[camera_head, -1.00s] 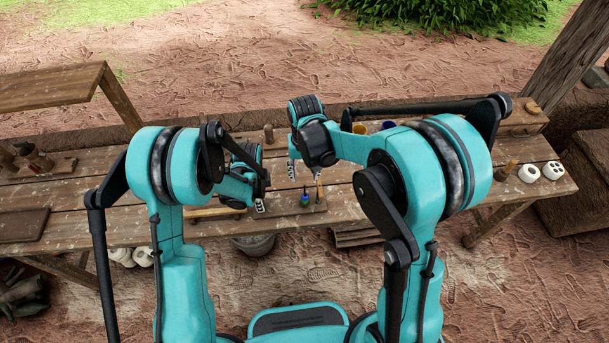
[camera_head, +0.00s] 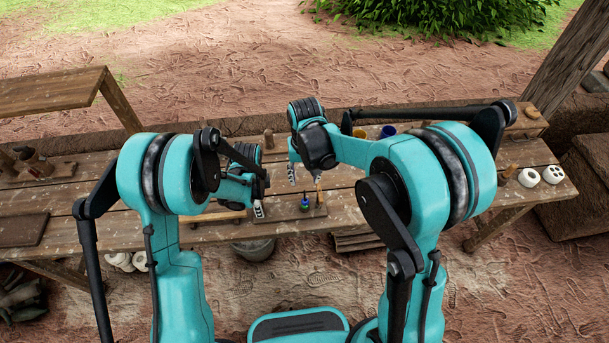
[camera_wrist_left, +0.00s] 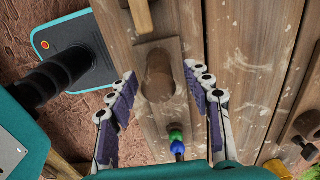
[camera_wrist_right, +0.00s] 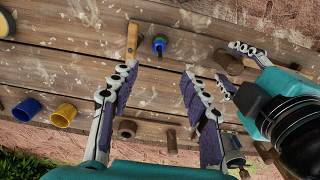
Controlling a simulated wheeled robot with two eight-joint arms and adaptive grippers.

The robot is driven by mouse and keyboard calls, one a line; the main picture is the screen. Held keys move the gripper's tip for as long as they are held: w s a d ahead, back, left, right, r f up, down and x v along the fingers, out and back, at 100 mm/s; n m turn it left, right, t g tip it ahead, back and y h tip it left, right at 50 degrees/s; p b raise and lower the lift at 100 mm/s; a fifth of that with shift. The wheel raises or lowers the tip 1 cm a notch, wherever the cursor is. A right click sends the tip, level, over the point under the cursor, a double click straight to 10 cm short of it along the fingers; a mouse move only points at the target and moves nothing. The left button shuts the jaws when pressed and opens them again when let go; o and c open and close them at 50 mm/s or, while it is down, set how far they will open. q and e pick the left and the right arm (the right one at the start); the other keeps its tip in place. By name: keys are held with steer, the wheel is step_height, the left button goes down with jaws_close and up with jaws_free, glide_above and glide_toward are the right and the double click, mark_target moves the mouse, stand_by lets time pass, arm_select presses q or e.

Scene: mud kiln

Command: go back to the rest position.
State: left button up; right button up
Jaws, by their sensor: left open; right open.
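My right gripper (camera_head: 305,172) is open and empty, above the middle of the wooden workbench (camera_head: 112,235). In the right wrist view its fingers (camera_wrist_right: 158,82) are spread, with bare planks and small items beneath. My left gripper (camera_head: 258,210) hangs left of it over the bench, partly hidden by its own arm. A small blue-green tool (camera_head: 305,200) stands on the bench near both grippers, touching neither as far as I can see.
A blue cup (camera_wrist_right: 27,109) and a yellow cup (camera_wrist_right: 63,115) stand toward the bench's far side. White round pieces (camera_head: 528,175) sit at its right end. A grey bucket (camera_head: 254,248) is below the front edge. A raised plank (camera_head: 52,88) stands at the back left.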

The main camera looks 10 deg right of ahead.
arm_select(q)
step_height(320, 180, up, 10)
steer(key=shift+r, duration=0.1)
steer(key=shift+s+a+r+n, duration=0.15)
steer(key=shift+a+r+n, duration=0.1)
steer(key=shift+r+n, duration=0.15)
steer(key=s+a+r+n+t+b, duration=0.2)
steer(key=s+a+n+t+b, duration=0.1)
steer(key=s+n, duration=0.4)
steer(key=s+a+r+n+t+b, duration=0.3)
steer(key=s+a+n, duration=0.4)
steer(key=n, duration=0.3)
steer(key=s+t+b, duration=0.1)
steer(key=b, duration=0.1)
steer(key=shift+s+b, duration=0.2)
steer(key=shift+b, duration=0.15)
arm_select(e)
steer(key=s+d+r+t, duration=0.1)
steer(key=s+d+t, duration=0.2)
steer(key=s+d, duration=0.2)
steer(key=s+d+r+t, duration=0.2)
steer(key=s+d+t, duration=0.2)
steer(key=s, duration=0.6)
steer(key=shift+s+d+r, duration=0.3)
steer(key=shift+s+d, duration=0.05)
steer(key=shift+d, duration=0.35)
